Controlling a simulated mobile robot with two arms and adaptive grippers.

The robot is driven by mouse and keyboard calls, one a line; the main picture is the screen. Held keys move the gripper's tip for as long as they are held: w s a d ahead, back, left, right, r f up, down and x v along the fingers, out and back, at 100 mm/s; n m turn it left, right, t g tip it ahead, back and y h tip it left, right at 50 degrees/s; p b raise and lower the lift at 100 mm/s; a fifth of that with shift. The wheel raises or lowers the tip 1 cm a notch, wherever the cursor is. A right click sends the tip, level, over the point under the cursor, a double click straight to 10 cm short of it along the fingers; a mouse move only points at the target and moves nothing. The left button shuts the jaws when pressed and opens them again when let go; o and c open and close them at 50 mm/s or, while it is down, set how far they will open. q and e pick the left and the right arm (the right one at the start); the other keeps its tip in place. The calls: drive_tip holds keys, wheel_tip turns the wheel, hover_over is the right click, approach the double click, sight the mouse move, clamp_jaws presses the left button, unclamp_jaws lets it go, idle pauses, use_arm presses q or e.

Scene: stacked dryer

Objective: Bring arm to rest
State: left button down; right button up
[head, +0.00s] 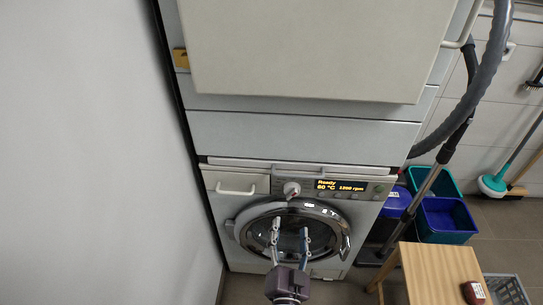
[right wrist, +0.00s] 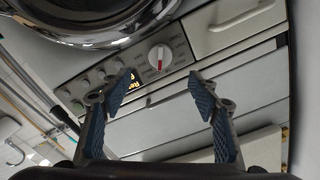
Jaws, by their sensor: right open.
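My right gripper (head: 290,231) reaches up from the bottom middle of the head view, its two fingers spread and empty. It shows in front of the round washer door (head: 335,222); I cannot tell the gap between them. The washer (head: 218,205) has a lit display (head: 340,186) reading "Ready", 60 °C and 1200 rpm, and a dial (head: 291,189). In the right wrist view, the open fingers (right wrist: 161,84) frame part of the panel below the dial (right wrist: 160,57), with nothing between them. My left gripper is not in view.
The upper machine (head: 300,132) stands above the washer, with a large pale panel (head: 310,45) in front. A wall (head: 90,150) is close on the left. A wooden stool (head: 432,270) with a dark red object (head: 473,292), a blue bin (head: 447,218) and a grey hose (head: 480,85) are on the right.

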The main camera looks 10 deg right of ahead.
drive_tip(key=s+a+f+n+g+y, duration=0.1)
drive_tip(key=s+f+n+g+y, duration=0.5)
drive_tip(key=f, duration=0.9)
drive_tip(key=s+a+f+n+g+y, duration=0.1)
drive_tip(key=s+f+n, duration=0.45)
drive_tip(key=f, duration=0.85)
drive_tip(key=s+d+f+g, duration=0.3)
drive_tip(key=s+d+f, duration=0.1)
drive_tip(key=s, duration=0.5)
drive_tip(key=s+d+f+g+h, duration=0.1)
drive_tip(key=s+d+f+g, duration=0.2)
drive_tip(key=s, duration=0.6)
drive_tip(key=s+d+f+g+h, duration=0.1)
drive_tip(key=s+d+f+g, duration=0.2)
drive_tip(key=s+d+f, duration=0.2)
drive_tip(key=s+f, duration=0.2)
drive_tip(key=s, duration=0.2)
drive_tip(key=shift+s+f, duration=0.3)
drive_tip(key=shift+s, duration=0.05)
drive_tip(key=shift+a, duration=0.1)
